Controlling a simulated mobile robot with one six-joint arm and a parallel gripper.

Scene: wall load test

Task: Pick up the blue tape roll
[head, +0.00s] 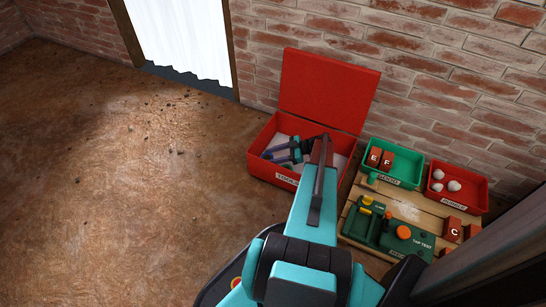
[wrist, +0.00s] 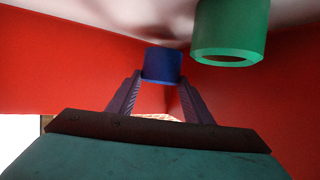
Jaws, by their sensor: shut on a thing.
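The blue tape roll (wrist: 162,63) is between the two fingertips of my gripper (wrist: 161,80) in the wrist view. The fingers are shut on its sides. A green roll (wrist: 231,32) hangs close by to the right in that view, apart from the fingers. In the head view my gripper reaches down into the open red box (head: 262,172) by the wall. My arm covers part of the box, and I cannot make out the blue roll there.
The box's red lid (head: 328,90) stands open at the back. Right of the box, a wooden pallet (head: 405,200) carries a green bin (head: 405,160), a red bin (head: 470,203) with white lumps, and a green test device (head: 385,232). The brown floor (head: 130,190) on the left is mostly clear.

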